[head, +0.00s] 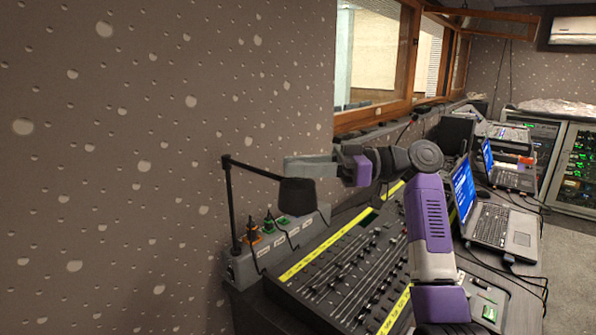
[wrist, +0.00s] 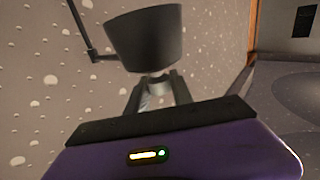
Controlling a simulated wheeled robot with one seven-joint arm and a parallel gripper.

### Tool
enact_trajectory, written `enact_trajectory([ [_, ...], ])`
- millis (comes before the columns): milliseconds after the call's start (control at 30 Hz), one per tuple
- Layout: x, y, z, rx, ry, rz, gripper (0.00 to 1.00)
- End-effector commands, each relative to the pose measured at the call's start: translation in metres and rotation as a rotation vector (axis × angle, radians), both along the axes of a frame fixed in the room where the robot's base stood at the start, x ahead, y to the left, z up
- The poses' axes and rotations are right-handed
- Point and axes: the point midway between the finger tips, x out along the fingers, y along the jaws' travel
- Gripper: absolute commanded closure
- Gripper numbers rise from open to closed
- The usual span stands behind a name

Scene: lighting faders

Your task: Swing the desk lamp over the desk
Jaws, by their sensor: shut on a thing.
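The desk lamp has a thin black post (head: 232,205), a slanting black arm (head: 255,168) and a dark shade (head: 297,197). The shade hangs beside the left end of the mixing desk (head: 345,275). My gripper (head: 292,166) is at the top of the shade, reaching in from the right. In the wrist view the shade (wrist: 146,38) is just beyond the fingertips (wrist: 158,84), and the fingers are on a small pale piece at its narrow end. Part of the lamp arm and post shows at the upper left there. The exact contact is partly hidden by the fingers.
A box with orange and green sockets (head: 270,238) stands at the lamp's foot. The speckled wall (head: 130,150) is close behind the lamp. Laptops (head: 492,222) stand on the desk to the right. My arm crosses above the faders. A wooden window frame (head: 372,117) is behind.

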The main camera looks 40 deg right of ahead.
Motion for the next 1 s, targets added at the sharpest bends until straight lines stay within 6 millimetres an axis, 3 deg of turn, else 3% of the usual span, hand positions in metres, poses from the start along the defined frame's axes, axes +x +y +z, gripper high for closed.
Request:
enact_trajectory([
  [367, 0.002, 0.001, -0.002, -0.001, 0.006, 0.003, 1.0],
  [400, 0.002, 0.001, -0.002, -0.001, 0.007, 0.003, 0.64],
  [433, 0.002, 0.001, -0.002, -0.001, 0.006, 0.003, 0.63],
  [767, 0.0, -0.002, -0.001, 0.0, 0.004, 0.001, 0.63],
  [1000, -0.018, -0.029, -0.002, 0.0, 0.004, -0.002, 0.63],
])
